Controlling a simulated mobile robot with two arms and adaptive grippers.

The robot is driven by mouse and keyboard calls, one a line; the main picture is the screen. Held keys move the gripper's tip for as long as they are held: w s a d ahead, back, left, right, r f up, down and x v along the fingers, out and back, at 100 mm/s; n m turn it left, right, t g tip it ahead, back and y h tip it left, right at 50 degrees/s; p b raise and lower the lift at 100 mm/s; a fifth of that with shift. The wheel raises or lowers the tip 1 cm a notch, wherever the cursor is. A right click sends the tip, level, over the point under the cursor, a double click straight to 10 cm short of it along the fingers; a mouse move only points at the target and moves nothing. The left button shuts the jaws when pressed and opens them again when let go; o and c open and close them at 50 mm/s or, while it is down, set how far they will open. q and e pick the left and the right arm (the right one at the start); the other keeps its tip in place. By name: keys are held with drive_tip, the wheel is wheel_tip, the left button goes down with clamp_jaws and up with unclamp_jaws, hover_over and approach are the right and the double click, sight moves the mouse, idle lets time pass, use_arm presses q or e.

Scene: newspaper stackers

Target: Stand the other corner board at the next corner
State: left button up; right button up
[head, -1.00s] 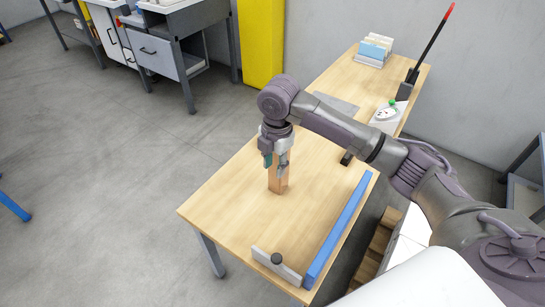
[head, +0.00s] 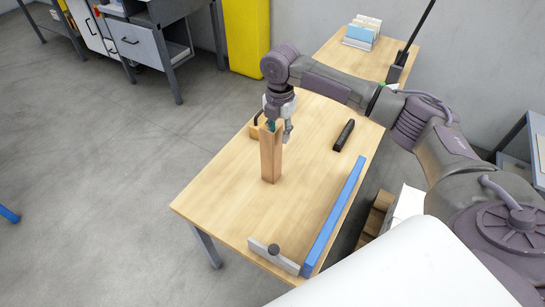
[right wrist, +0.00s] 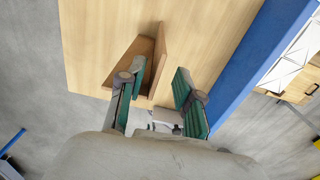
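A tan wooden corner board (head: 270,158) stands upright on the table (head: 225,195), left of its middle. In the right wrist view the corner board (right wrist: 157,55) shows from above as an L, with one wall beside the left-hand finger. My right gripper (head: 280,129) is at the board's top end, pointing down. In the right wrist view its green-padded fingers (right wrist: 165,95) are well apart, with a gap between the board and the right-hand finger. The left-hand finger covers part of the board. My left gripper is not in view.
A long blue rail (head: 335,217) runs along the table's right edge. A grey plate with a dark knob (head: 273,255) lies at the near edge.

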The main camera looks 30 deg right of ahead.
sight(271, 144)
drive_tip(key=f, duration=0.5)
drive_tip(key=shift+w+a, duration=0.15)
drive_tip(key=shift+a, duration=0.05)
clamp_jaws()
